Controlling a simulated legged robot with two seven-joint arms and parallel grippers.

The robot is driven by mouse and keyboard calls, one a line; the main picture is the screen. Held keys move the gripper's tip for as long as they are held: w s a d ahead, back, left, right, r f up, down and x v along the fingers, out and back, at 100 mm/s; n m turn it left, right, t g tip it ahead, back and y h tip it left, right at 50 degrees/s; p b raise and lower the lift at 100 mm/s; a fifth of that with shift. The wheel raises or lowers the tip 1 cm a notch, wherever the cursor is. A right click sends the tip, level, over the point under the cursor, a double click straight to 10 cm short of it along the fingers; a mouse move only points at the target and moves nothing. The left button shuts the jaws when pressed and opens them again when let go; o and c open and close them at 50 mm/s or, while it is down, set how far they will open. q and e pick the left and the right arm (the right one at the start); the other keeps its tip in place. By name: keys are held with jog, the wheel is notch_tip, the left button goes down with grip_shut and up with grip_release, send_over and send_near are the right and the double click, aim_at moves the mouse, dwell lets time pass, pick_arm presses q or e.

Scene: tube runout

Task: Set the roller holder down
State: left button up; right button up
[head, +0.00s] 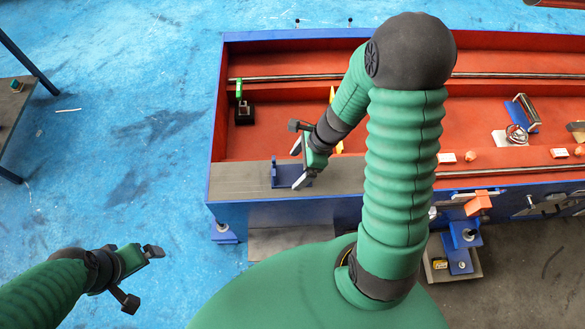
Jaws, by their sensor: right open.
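The roller holder (281,180), a small blue bracket with upright sides, stands on the grey plate (235,180) at the left front corner of the red and blue machine bed. My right gripper (297,163) is over the right part of the holder, its two fingers spread apart, and it partly hides the holder. I cannot tell whether a finger touches it. My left gripper (143,277) is low at the left, above the blue floor, with its fingers wide apart and nothing between them.
A rod (290,77) runs along the back of the red trough (290,110). A black block (243,114) is at the trough's left. Another blue bracket (523,112) and small parts lie at the right. A dark table (12,105) stands at the far left.

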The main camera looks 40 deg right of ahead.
jog(key=p+v, duration=0.2)
jog(key=v, duration=0.6)
jog(key=s+a+r+n+h, duration=0.1)
jog(key=a+n, duration=0.4)
jog(key=n, duration=0.7)
jog(key=s+a+r+n+h, duration=0.1)
jog(key=a+r+n+h, duration=0.2)
jog(key=n, duration=0.9)
jog(key=shift+a, duration=0.9)
jog(key=p+v, duration=0.4)
jog(key=shift+w+d+r, duration=0.1)
jog(key=shift+w+d, duration=0.1)
jog(key=shift+w, duration=0.2)
jog(key=shift+w+a, duration=0.1)
jog(key=shift+a, duration=0.05)
